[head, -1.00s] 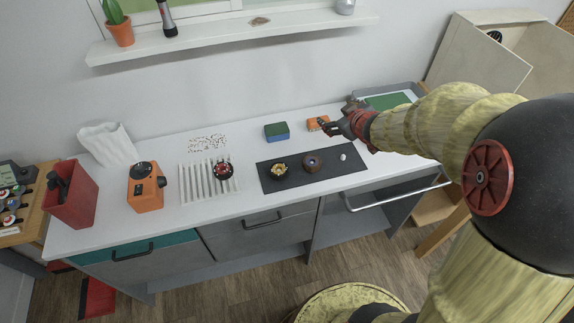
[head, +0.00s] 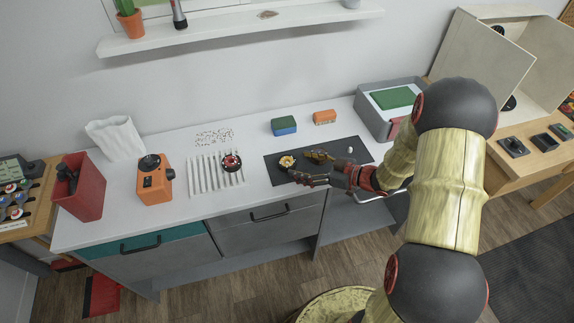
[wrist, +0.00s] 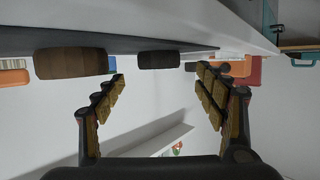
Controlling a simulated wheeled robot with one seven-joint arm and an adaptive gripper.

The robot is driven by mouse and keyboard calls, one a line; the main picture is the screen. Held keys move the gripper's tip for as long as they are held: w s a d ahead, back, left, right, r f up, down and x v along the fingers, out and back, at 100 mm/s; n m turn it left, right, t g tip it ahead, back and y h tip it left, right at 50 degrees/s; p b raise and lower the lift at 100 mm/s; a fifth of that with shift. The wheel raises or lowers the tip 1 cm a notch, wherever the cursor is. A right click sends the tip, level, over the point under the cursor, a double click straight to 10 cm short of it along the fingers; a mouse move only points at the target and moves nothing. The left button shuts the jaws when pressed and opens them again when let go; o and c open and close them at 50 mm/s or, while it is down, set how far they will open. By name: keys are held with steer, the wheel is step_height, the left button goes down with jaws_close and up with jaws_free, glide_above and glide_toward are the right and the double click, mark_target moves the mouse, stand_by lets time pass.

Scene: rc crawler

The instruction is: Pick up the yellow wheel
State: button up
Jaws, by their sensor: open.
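The yellow wheel (head: 287,161), with a gold hub and dark tyre, lies flat on the dark mat (head: 280,178). My gripper (head: 302,167) is open and low over the mat, its fingers pointing left toward the wheel. In the wrist view, which looks upside down, a dark tyre (wrist: 158,60), apparently the yellow wheel's, shows edge-on ahead and between the open fingers (wrist: 160,75). It is apart from both fingers. A brown wheel (wrist: 70,63) is nearer, outside the left finger. In the head view my gripper largely covers that brown wheel.
A small white piece (head: 350,149) lies at the mat's right. A blue-green sponge (head: 284,125) and an orange block (head: 325,117) are behind. A white rack (head: 205,175) carrying a red wheel (head: 231,161) stands left, then an orange device (head: 154,180). A grey bin (head: 376,127) is right.

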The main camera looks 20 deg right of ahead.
mark_target(285, 161)
steer(key=b+x, duration=0.1)
steer(key=x, duration=0.3)
steer(key=shift+w+f, duration=0.1)
steer(key=shift+c, duration=0.8)
steer(key=c, duration=1.1)
